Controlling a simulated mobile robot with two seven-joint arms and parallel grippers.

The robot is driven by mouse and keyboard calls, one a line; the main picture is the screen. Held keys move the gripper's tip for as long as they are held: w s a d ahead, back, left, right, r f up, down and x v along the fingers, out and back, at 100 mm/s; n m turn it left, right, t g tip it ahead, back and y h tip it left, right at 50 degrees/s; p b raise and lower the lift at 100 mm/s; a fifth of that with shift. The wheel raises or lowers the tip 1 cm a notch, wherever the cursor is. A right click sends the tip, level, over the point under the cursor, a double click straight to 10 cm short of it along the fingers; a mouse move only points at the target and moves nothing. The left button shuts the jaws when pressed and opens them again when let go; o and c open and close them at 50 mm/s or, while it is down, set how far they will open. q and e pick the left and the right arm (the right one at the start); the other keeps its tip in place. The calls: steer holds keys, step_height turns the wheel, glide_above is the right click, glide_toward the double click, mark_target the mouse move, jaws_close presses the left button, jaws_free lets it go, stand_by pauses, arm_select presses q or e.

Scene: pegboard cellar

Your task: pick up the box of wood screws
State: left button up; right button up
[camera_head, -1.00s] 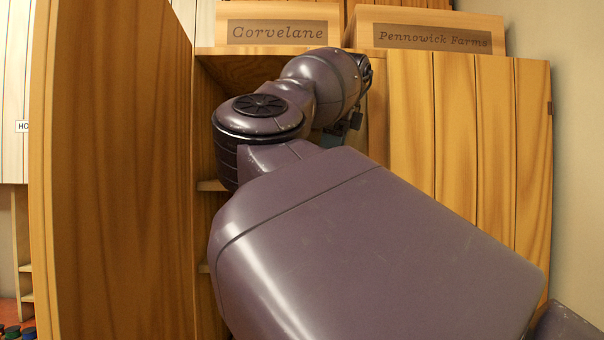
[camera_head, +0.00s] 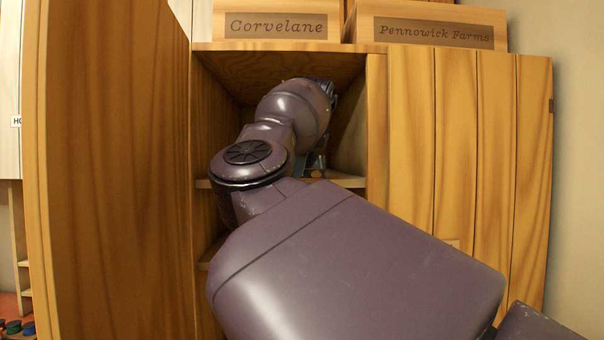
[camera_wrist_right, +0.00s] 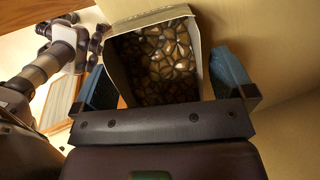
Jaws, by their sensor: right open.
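A pale-sided box (camera_wrist_right: 157,59) with a dark brown, pebble-like face or contents shows in the right wrist view. I cannot read a label on it, so I cannot tell for sure that it is the wood screws. My right gripper (camera_wrist_right: 166,84) is open, with one blue finger pad on each side of the box. I cannot tell whether the pads touch it. In the head view my right arm reaches into the open cabinet (camera_head: 280,61), and the gripper (camera_head: 312,164) is mostly hidden by the arm near a shelf. My left gripper is not in view.
The open cabinet door (camera_head: 115,170) stands at the left and the closed door (camera_head: 460,150) at the right. Two crates, Corvelane (camera_head: 276,26) and Pennowick Farms (camera_head: 433,33), sit on top. The shelf (camera_head: 345,180) runs below my wrist, and the cabinet walls are close.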

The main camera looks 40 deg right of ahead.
steer(key=shift+f, duration=0.4)
steer(key=shift+f, duration=0.2)
steer(key=c, duration=1.2)
